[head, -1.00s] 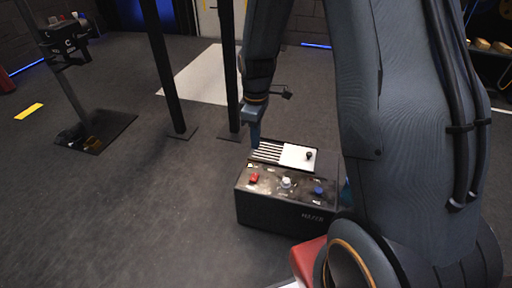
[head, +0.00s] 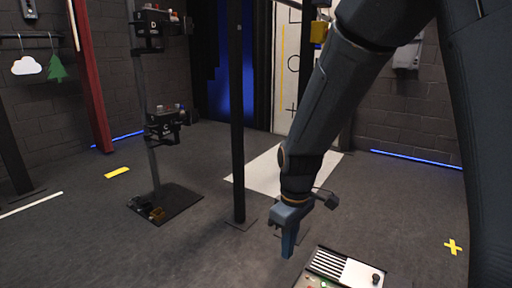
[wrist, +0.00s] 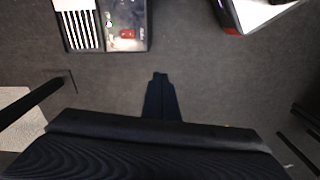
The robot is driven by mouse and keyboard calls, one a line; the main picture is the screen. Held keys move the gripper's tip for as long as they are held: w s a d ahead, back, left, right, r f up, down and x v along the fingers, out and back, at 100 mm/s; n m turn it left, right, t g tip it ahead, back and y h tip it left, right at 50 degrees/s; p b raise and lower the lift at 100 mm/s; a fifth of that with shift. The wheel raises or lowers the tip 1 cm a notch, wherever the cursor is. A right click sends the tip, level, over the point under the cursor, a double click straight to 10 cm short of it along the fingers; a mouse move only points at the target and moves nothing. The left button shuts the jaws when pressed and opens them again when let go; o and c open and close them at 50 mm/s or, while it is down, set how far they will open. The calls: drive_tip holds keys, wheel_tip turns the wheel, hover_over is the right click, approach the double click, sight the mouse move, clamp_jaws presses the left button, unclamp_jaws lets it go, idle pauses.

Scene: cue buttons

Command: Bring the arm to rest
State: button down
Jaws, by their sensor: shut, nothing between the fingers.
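My gripper (head: 288,248) hangs at the end of my dark blue-grey arm, pointing down, in the lower middle of the head view. Its fingers are shut and hold nothing. In the wrist view the gripper (wrist: 160,77) shows dark against the bare floor. The button box (head: 350,270) is cut off by the bottom edge of the head view, just right of the gripper. In the wrist view the box (wrist: 143,12) is at the top left, apart from the fingers, with a red button (wrist: 127,33) on it. A small green light (head: 323,284) shows on the box.
A black post (head: 237,120) stands left of my arm. A stand with dark boxes (head: 165,125) is farther left. A pale mat (head: 262,174) lies behind the gripper. A yellow cross (head: 453,247) marks the floor at right. The left floor is mostly clear.

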drive_tip(key=s+a+r+m, duration=0.1)
drive_tip(key=s+a+r, duration=0.2)
drive_tip(key=s, duration=0.4)
drive_tip(key=s+a+r+m+y, duration=0.1)
drive_tip(key=s+a+r, duration=0.25)
drive_tip(key=s, duration=0.25)
drive_tip(key=s+a+r+m, duration=0.1)
drive_tip(key=s+a+r, duration=0.1)
drive_tip(key=s+a, duration=0.35)
drive_tip(key=s+d+r+m+p, duration=0.1)
drive_tip(key=d+r+m+p, duration=0.2)
drive_tip(key=d+r+p, duration=0.8)
drive_tip(key=s+d+r+m+h+p, duration=0.1)
drive_tip(key=d+r+m+p, duration=0.2)
drive_tip(key=d+r+p, duration=0.8)
wheel_tip(320, 180, up, 5)
drive_tip(key=p, duration=1)
drive_tip(key=shift+s+f+p, duration=0.2)
drive_tip(key=shift+s+p, duration=0.15)
drive_tip(key=shift+p, duration=0.05)
